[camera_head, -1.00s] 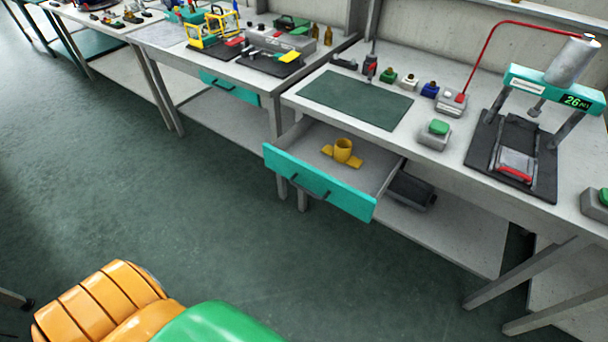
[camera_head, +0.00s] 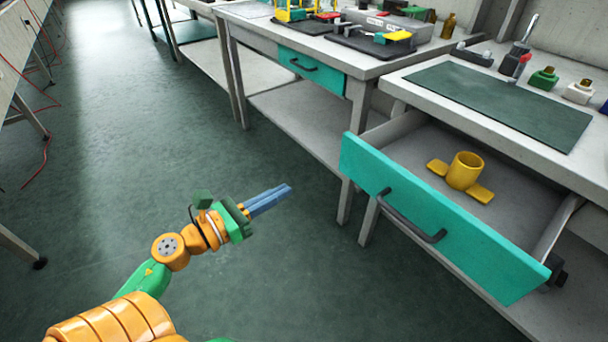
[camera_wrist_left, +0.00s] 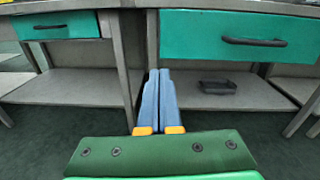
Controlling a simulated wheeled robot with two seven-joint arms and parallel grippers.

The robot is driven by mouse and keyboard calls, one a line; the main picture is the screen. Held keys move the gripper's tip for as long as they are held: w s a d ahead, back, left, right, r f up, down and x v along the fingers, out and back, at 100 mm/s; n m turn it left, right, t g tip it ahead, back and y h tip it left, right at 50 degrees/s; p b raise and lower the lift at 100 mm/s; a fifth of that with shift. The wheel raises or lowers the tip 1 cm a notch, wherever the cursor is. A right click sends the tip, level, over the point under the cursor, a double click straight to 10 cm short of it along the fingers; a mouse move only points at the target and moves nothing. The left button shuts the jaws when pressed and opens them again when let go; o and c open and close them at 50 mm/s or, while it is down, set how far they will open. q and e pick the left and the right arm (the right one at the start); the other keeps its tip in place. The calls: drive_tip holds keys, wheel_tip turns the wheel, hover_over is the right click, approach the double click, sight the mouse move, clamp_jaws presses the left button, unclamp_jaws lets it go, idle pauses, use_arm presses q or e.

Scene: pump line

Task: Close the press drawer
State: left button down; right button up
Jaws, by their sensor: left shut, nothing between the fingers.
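The press drawer (camera_head: 430,220) has a teal front with a dark bar handle (camera_head: 410,215) and stands pulled out from under the right bench. A yellow part (camera_head: 465,171) with a round cup and flat wings lies inside it. The drawer front also shows at the upper right of the left wrist view (camera_wrist_left: 240,38), with its handle (camera_wrist_left: 253,42). My left gripper (camera_head: 288,190) is shut and empty, in the air to the left of the drawer front and apart from it. Its blue fingers (camera_wrist_left: 158,95) lie together in the left wrist view. My right gripper is not in view.
A second teal drawer (camera_head: 312,70) in the neighbouring bench is shut. A dark green mat (camera_head: 505,100) lies on the bench above the open drawer. A dark tray (camera_wrist_left: 217,87) sits on the lower shelf. The floor (camera_head: 200,130) before the benches is clear.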

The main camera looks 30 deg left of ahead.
use_arm(q)
drive_tip(key=m, duration=0.2)
drive_tip(key=p, duration=0.3)
approach(345, 160)
drive_tip(key=shift+h, duration=0.3)
drive_tip(key=x, duration=0.5)
drive_tip(key=shift+w, duration=0.4)
drive_tip(key=shift+w+d, duration=0.15)
drive_tip(key=shift+w, duration=0.4)
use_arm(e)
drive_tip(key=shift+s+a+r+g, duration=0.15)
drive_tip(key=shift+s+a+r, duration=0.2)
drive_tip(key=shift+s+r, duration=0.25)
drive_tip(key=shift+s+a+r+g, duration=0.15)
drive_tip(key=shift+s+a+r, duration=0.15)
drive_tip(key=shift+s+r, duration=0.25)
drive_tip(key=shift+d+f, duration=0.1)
